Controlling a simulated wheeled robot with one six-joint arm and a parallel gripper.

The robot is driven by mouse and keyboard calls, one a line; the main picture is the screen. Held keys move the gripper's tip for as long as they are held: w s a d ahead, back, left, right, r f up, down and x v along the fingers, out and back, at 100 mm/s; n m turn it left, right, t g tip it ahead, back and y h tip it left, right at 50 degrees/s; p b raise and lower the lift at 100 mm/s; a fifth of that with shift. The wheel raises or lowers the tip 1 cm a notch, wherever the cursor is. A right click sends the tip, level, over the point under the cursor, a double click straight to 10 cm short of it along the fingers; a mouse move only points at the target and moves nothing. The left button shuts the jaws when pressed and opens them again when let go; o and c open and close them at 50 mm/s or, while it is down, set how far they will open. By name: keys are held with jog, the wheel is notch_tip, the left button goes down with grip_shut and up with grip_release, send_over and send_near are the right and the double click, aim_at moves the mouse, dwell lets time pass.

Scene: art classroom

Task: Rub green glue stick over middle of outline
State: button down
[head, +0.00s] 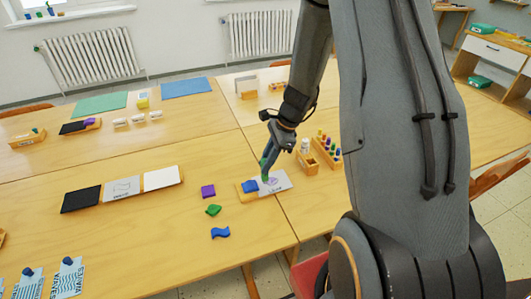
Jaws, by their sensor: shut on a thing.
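My gripper (267,157) is at the right end of the near table, pointing down. It is shut on the green glue stick (264,165), which shows as a small green upright shape. The stick's lower end is over or on a pale card (282,184). A purple patch shows on the card just under the stick. The outline is too small to make out, and I cannot tell whether the stick touches it.
A blue block on a wooden piece (248,187) adjoins the card's left side. Purple (208,191), green (213,210) and blue (220,232) shapes lie further left. A wooden rack of colored bottles (327,149) stands right of my gripper. Black, grey and white panels (122,188) lie left.

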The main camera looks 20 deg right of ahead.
notch_tip(320, 180, down, 2)
jog(key=shift+f+b, duration=0.1)
jog(key=shift+b, duration=0.5)
jog(key=shift+w+d, duration=0.1)
jog(key=shift+d, duration=0.2)
jog(key=shift+s+d, duration=0.2)
jog(key=shift+d, duration=2.5)
jog(key=shift+a+f, duration=0.1)
jog(key=shift+a, duration=2.9)
jog(key=shift+r+p, duration=0.3)
jog(key=shift+p, duration=0.1)
notch_tip(320, 180, up, 2)
jog(key=shift+w+p, duration=0.1)
jog(key=shift+p, duration=0.25)
jog(key=shift+r+p, duration=0.35)
jog(key=shift+r, duration=0.05)
notch_tip(320, 180, up, 5)
jog(key=p, duration=0.4)
jog(key=shift+f, duration=0.1)
